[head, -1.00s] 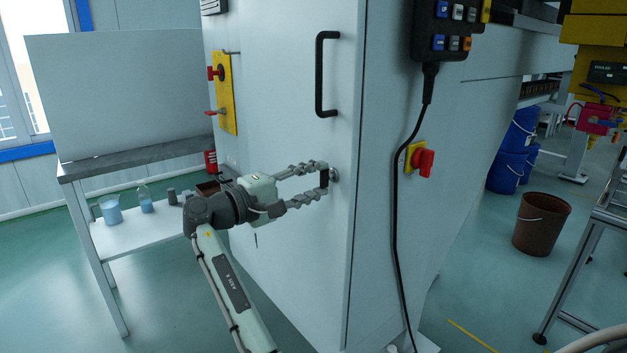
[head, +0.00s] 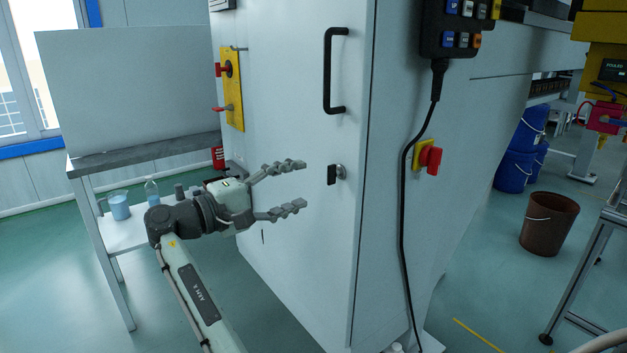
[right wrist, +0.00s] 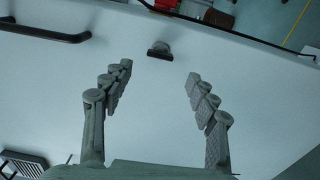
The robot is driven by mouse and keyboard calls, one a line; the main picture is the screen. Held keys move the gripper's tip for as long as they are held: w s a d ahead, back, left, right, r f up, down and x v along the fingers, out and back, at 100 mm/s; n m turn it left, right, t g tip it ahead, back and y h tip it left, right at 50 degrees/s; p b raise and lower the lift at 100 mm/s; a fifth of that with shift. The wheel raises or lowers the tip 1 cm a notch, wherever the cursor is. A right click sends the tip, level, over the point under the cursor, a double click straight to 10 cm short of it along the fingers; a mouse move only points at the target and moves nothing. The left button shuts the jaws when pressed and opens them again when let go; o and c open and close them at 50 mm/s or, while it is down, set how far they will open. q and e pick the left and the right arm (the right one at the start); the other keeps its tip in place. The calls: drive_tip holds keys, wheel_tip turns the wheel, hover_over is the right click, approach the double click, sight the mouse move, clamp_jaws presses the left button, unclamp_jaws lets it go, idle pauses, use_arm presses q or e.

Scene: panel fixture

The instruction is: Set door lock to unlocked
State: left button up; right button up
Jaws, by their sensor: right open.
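The door lock (head: 333,174) is a small dark key-like tab on a round silver base, below the black handle on the pale cabinet door (head: 300,260). In the head view the tab looks roughly upright. In the right wrist view the lock (right wrist: 159,51) shows ahead of the fingertips, between their lines. My right gripper (head: 304,185) is open and empty, to the left of the lock and apart from it. Its spread fingers also show in the right wrist view (right wrist: 159,72). My left gripper is not in view.
The black door handle (head: 328,70) is above the lock. A red switch (head: 432,160) and a hanging pendant (head: 458,25) with its black cable are on the cabinet's right side. A yellow plate (head: 233,90) with red levers is on the left. A table (head: 150,150) stands behind my arm.

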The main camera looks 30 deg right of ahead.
drive_tip(key=a, duration=0.5)
drive_tip(key=shift+s+a, duration=0.1)
drive_tip(key=shift+s, duration=0.1)
